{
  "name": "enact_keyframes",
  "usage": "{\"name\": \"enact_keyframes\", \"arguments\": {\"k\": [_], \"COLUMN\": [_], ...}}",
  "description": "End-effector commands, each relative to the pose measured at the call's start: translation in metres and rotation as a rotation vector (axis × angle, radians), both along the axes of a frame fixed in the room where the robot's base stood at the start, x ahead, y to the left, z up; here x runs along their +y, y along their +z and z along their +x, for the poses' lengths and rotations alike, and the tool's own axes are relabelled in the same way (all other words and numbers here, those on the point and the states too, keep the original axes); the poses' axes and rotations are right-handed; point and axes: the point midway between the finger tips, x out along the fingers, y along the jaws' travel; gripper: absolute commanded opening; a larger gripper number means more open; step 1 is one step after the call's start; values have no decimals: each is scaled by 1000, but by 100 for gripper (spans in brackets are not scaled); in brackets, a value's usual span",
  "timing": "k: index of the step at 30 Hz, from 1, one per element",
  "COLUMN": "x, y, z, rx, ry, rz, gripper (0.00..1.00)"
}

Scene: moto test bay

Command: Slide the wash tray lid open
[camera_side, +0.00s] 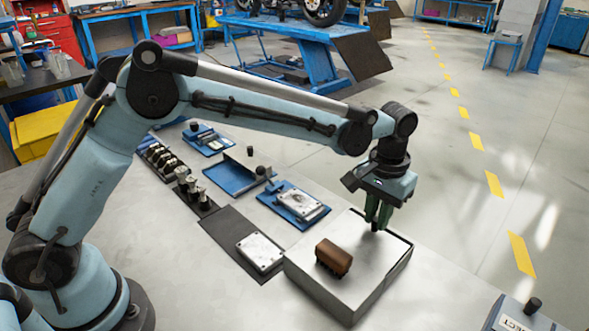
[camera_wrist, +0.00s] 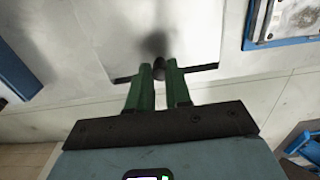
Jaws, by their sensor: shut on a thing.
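The wash tray (camera_side: 372,296) is a grey metal box at the front right of the bench in the side view. Its flat pale lid (camera_side: 345,230) covers the top, and a dark gap shows along its right edge. My gripper (camera_side: 377,226) points down at the lid's far right part. In the wrist view, its green fingers (camera_wrist: 159,78) are shut on a small dark knob (camera_wrist: 159,68) at the lid's edge. The lid (camera_wrist: 110,35) also shows there, with a dark line along its edge on both sides of the fingers. The fingers hide part of the knob.
A brown block (camera_side: 333,257) sits on top of the tray's near left part. A metal plate on a dark mat (camera_side: 228,243) and blue trays (camera_side: 231,174) with parts lie to the left. A labelled box (camera_side: 515,316) stands at the front right.

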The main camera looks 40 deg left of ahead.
Motion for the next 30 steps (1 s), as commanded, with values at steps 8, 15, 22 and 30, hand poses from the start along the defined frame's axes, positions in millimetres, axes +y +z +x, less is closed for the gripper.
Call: {"name": "enact_keyframes", "arguments": {"k": [8, 15, 22, 30], "x": [0, 0, 0, 0], "y": [1, 1, 1, 1], "z": [-18, -34, -48, -65], "rx": [0, 0, 1, 1], "ry": [-1, -2, -1, -2], "rz": [-1, -1, -1, -1], "gripper": [2, 2, 2, 2]}}
